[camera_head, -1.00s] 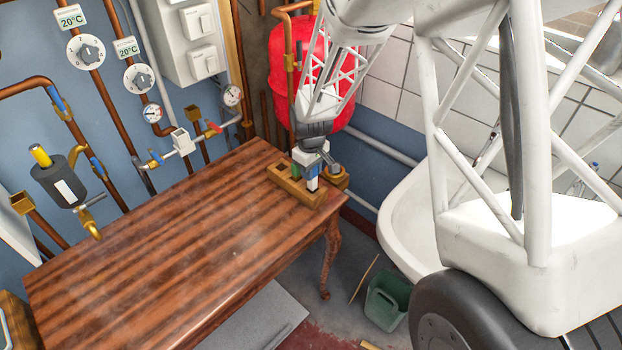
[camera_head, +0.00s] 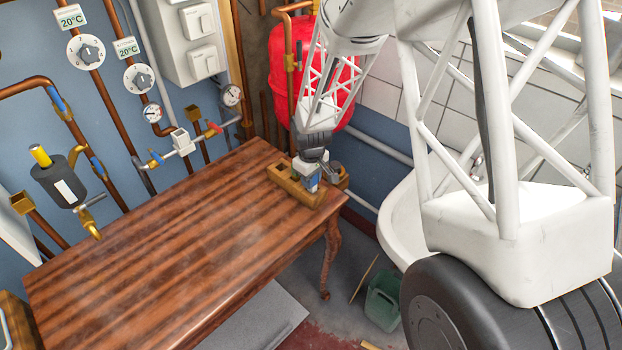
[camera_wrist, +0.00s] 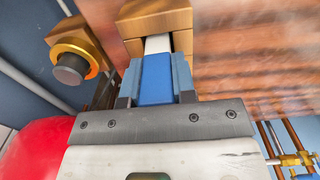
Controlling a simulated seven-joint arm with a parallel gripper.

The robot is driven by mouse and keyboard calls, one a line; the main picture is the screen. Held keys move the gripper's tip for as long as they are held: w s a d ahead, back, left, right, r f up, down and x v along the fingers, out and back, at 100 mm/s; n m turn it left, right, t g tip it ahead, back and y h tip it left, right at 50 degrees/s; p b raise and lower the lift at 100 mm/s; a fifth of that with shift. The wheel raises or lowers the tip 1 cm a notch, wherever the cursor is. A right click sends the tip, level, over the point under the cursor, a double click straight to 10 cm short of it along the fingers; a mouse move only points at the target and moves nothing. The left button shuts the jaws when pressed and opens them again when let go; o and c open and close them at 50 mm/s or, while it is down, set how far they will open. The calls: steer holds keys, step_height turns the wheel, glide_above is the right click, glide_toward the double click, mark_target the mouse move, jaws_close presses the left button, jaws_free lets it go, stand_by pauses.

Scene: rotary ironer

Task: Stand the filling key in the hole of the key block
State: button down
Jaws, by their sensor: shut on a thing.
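My gripper (camera_wrist: 157,85) is shut on the blue grip of the filling key (camera_wrist: 155,80), which lies between its two blue-grey fingers. The key's pale shank (camera_wrist: 158,43) points from the fingers to a dark opening in the yellow-brown key block (camera_wrist: 160,22). I cannot tell how deep the shank sits in the opening. In the head view the key block (camera_head: 284,182) rests on the right end of the table, with my gripper (camera_head: 309,180) low over it. The key's blue and white parts show there only as a small patch, and its tip is hidden.
A brass fitting with a grey round top (camera_wrist: 70,68) stands beside the block. The wooden table (camera_head: 150,245) is clear to the left. A red vessel (camera_head: 282,85) and pipes stand behind; a green bucket (camera_head: 383,305) is on the floor.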

steer(key=shift+f, duration=0.15)
steer(key=c, duration=0.9)
jaws_free()
steer(key=shift+c, duration=0.2)
steer(key=shift+r, duration=6.15)
